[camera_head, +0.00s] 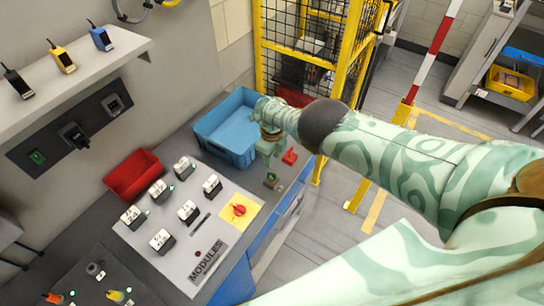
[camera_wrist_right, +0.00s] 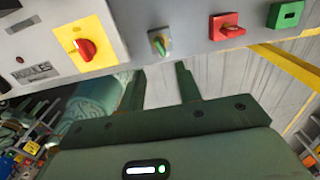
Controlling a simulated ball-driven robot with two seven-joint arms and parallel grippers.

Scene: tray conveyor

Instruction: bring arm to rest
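My right arm, pale green with darker swirls, reaches in from the right in the head view. Its gripper (camera_head: 267,158) hangs over the back right corner of the control bench, close to a small lever switch (camera_head: 271,180). In the right wrist view the two dark green fingers (camera_wrist_right: 160,78) stand apart with nothing between them. They point toward the bench front, just below the lever switch (camera_wrist_right: 158,43); I cannot tell the exact gap. My left gripper is in no view.
A yellow plate with a red knob (camera_head: 239,210) and a red switch (camera_head: 290,157) flank the lever. A blue crate (camera_head: 208,142) stands behind the gripper, a red bin (camera_head: 125,178) left. A yellow-framed cage (camera_head: 258,40) stands behind. Open floor lies right of the bench.

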